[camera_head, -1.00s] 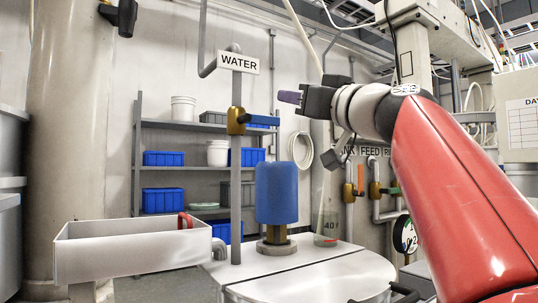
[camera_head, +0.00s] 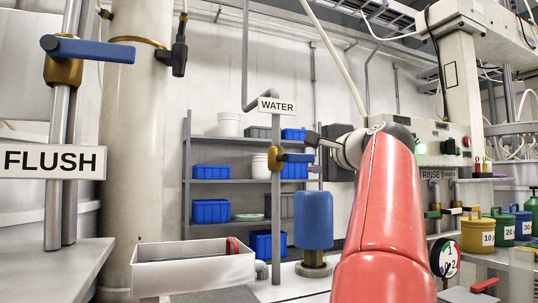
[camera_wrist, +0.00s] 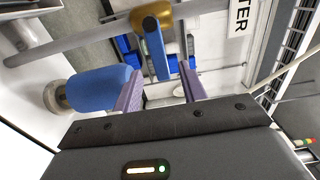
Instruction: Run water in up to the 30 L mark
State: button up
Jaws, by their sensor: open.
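The WATER sign (camera_head: 277,106) hangs on a vertical pipe with a brass valve (camera_head: 275,158). Its blue lever (camera_head: 298,157) points right, crosswise to the pipe. My gripper (camera_head: 312,140) is open beside the lever in the head view. In the wrist view the lever (camera_wrist: 157,55) shows between my two purple fingertips (camera_wrist: 160,82), the brass body (camera_wrist: 152,16) beyond; I cannot tell whether they touch. The blue cylinder (camera_head: 313,220) stands on the white tank top (camera_head: 295,283). No litre scale or water level shows now; my arm covers that area.
A FLUSH valve with blue lever (camera_head: 95,50) is at far left. RINSE taps (camera_head: 433,213), a round dial (camera_head: 445,258) and lidded pots (camera_head: 477,232) are at right. Shelves (camera_head: 225,182) with blue bins stand behind.

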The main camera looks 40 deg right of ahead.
aim_at(305, 157)
jog(key=p+x, duration=0.1)
jog(key=x, duration=0.6)
jog(key=shift+w+d+f+p, duration=0.1)
jog(key=shift+w+d+p, duration=0.1)
jog(key=shift+p, duration=0.15)
grip_shut()
